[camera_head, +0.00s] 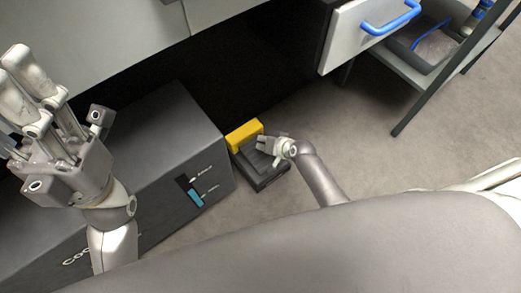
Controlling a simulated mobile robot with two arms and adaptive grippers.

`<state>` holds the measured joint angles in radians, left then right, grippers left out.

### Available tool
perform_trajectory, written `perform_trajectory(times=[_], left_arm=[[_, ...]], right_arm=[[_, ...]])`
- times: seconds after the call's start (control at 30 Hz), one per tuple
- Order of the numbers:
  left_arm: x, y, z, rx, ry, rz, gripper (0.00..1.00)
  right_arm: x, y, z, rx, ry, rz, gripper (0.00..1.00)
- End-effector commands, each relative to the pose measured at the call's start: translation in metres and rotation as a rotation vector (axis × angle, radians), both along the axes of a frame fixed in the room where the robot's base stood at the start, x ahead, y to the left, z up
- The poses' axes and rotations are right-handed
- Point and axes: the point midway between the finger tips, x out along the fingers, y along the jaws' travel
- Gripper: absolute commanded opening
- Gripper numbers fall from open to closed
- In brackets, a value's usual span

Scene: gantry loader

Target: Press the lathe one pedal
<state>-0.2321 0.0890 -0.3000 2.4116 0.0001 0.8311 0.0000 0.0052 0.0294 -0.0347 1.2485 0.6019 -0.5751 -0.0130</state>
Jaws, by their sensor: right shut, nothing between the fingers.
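The lathe one pedal (265,178) is a dark foot pedal with a yellow part (244,135) at its far end. It sits on the floor beside a dark grey box unit. My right gripper (269,149) is shut and empty. It is over the pedal, close to its top near the yellow part, and hides some of it. I cannot tell whether it touches the pedal. My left gripper (36,105) is raised at the left, in front of the grey box and far from the pedal. Its finger gap is unclear.
The dark grey box unit (165,120) with white lettering and a teal mark stands left of the pedal. A drawer with a blue handle (392,20) and a shelf stand (420,95) are at the upper right. Carpeted floor (345,135) is clear right of the pedal.

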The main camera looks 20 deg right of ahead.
Motion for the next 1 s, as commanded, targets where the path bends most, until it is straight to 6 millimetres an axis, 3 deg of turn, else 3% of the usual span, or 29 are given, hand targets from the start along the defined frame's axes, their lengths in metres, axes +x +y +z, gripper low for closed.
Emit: perform_trajectory(times=[0.03, 0.3, 1.0], left_arm=[[-0.001, 0.000, 0.003, 0.000, 0.023, -0.001, 0.40], [-0.006, 0.002, 0.007, -0.005, 0.061, -0.003, 0.40], [-0.006, 0.002, 0.004, -0.006, 0.066, -0.004, 0.40]], right_arm=[[0.000, 0.000, 0.012, 0.000, 0.000, 0.000, 0.00], [0.000, 0.000, 0.032, 0.000, 0.001, 0.001, 0.00], [0.000, 0.000, 0.032, 0.000, 0.000, 0.000, 0.00]])
